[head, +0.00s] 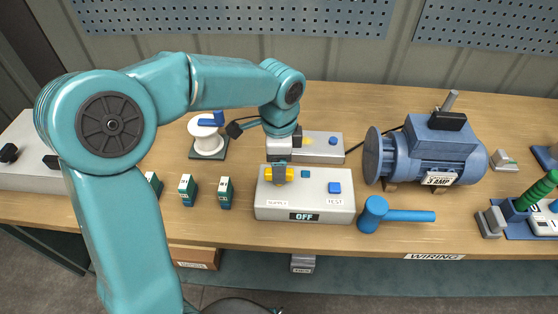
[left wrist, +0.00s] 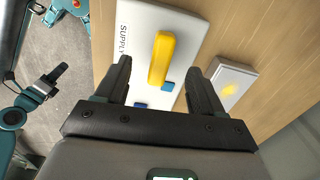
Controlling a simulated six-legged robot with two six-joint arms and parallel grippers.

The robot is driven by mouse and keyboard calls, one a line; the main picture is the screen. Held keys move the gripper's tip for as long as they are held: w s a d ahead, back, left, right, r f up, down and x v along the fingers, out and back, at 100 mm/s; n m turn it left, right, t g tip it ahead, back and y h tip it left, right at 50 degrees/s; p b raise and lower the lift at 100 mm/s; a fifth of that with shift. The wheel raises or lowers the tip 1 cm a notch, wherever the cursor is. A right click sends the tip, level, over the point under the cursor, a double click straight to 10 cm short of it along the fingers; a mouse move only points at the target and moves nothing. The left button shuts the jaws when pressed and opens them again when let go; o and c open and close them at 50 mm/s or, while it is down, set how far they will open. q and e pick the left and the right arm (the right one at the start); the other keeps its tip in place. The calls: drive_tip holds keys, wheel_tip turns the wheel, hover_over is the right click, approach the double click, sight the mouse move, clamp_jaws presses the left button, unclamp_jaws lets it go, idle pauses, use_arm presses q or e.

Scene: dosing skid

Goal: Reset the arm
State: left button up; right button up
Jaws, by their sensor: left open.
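My left arm arches over from the left in the head view, and its gripper (head: 279,173) is over the switch box (head: 318,203). In the left wrist view that gripper (left wrist: 159,70) is open and empty. A yellow handle (left wrist: 161,58) on the box (left wrist: 195,20) shows between its fingers, with a gap on both sides. In the head view the yellow handle (head: 290,175) is partly covered by the gripper. The box carries labels SUPPLY and TEST, a blue button (head: 334,188) and a display (head: 304,216) reading OFF. A dark part that looks like my right gripper (left wrist: 46,86) shows small in the left wrist view; its jaws are unclear.
A blue mallet (head: 390,214) lies right of the box. A blue motor (head: 435,150) stands behind it. A smaller box (head: 325,150) with a yellow lamp is behind the switch box. A white spool (head: 207,140) and several small teal blocks (head: 225,192) are to the left.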

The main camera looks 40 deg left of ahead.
use_arm(q)
wheel_tip(320, 180, up, 3)
drive_tip(key=shift+f+p, duration=0.1)
drive_tip(key=shift+p, duration=0.8)
drive_tip(key=shift+f, duration=0.1)
drive_tip(key=shift+s+d, duration=0.1)
drive_tip(key=shift+s, duration=0.05)
